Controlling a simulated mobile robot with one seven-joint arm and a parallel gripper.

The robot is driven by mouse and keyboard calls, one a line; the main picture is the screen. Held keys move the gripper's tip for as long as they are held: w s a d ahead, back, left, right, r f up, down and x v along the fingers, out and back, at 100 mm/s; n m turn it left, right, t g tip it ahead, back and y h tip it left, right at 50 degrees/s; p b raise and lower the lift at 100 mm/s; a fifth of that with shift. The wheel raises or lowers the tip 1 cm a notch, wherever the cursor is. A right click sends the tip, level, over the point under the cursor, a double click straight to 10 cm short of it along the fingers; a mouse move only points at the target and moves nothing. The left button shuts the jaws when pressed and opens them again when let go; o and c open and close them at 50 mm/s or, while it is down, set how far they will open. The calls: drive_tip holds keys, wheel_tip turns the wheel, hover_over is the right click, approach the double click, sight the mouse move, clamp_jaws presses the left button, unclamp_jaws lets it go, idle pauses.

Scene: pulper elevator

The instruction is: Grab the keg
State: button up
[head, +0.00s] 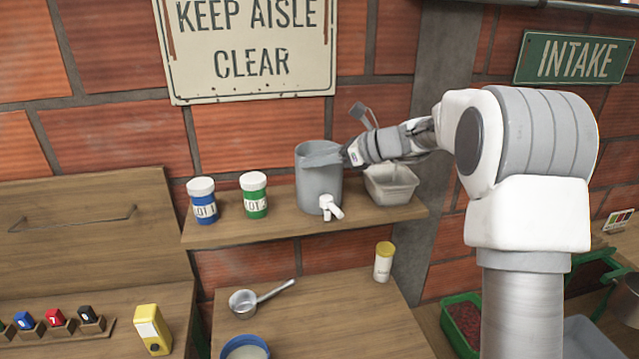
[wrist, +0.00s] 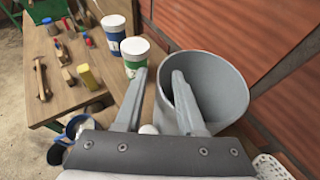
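The keg (head: 319,185) is a grey, open-topped cylinder with a white tap (head: 329,206) low on its front. It stands upright on the wooden wall shelf. In the wrist view the keg (wrist: 222,88) shows its hollow inside. My gripper (wrist: 158,78) is open, with two grey fingers apart at the keg's rim. The right finger overlaps the keg's near left edge and the left finger is outside it. I cannot tell whether either touches. In the head view my gripper (head: 347,154) comes in from the right at the keg's top.
A blue-labelled jar (head: 202,201) and a green-labelled jar (head: 254,195) stand left of the keg. A grey bin (head: 391,186) stands close on its right, below my wrist.

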clamp_jaws()
drive_tip(key=shift+s, duration=0.1)
idle(1.3)
